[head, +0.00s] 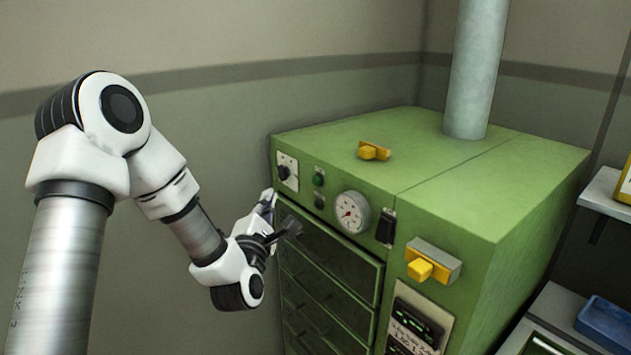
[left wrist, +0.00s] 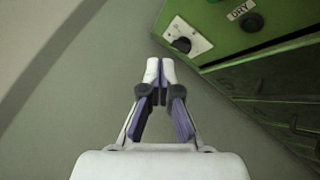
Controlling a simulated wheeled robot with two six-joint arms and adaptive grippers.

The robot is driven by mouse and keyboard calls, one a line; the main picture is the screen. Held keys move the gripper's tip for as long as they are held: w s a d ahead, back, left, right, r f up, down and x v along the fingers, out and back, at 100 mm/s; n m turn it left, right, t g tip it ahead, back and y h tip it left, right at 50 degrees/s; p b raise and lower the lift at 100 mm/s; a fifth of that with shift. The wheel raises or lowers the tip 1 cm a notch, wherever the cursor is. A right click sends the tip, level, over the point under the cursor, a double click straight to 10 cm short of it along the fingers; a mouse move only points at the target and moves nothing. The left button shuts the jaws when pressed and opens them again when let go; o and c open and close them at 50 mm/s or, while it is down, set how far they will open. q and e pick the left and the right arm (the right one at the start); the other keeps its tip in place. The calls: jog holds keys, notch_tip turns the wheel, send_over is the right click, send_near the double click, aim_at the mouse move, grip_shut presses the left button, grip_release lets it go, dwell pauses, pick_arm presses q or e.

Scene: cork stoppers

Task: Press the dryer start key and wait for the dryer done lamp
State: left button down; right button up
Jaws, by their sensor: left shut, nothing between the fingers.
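The green dryer cabinet (head: 450,190) has a control panel along the top of its drawer front. A small green lamp (head: 319,179), looking dark, sits above a dark round key (head: 319,200). In the left wrist view the dark round key (left wrist: 253,22) is beside a "DRY" label (left wrist: 238,11). My left gripper (head: 267,198) is shut and empty, left of the panel and below the knob plate. In the left wrist view its fingertips (left wrist: 159,69) meet below and left of the knob plate, apart from the key. My right gripper is not in view.
A white plate with a black knob (head: 286,172) is at the panel's left end. A dial gauge (head: 352,212) and black switch (head: 386,227) are right of the key. Drawers (head: 325,265) lie below. A yellow handle (head: 374,151) is on top; a pipe (head: 475,70) rises behind.

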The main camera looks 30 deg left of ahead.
aim_at(316, 181)
pick_arm(q)
jog(key=shift+w, duration=0.1)
jog(key=w+d, duration=0.3)
jog(key=w, duration=0.5)
jog(key=shift+d, duration=0.15)
jog(key=shift+s, duration=0.1)
dwell(1.0)
jog(key=shift+w+d+b, duration=0.2)
jog(key=shift+w+b, duration=0.2)
jog(key=shift+b, duration=0.2)
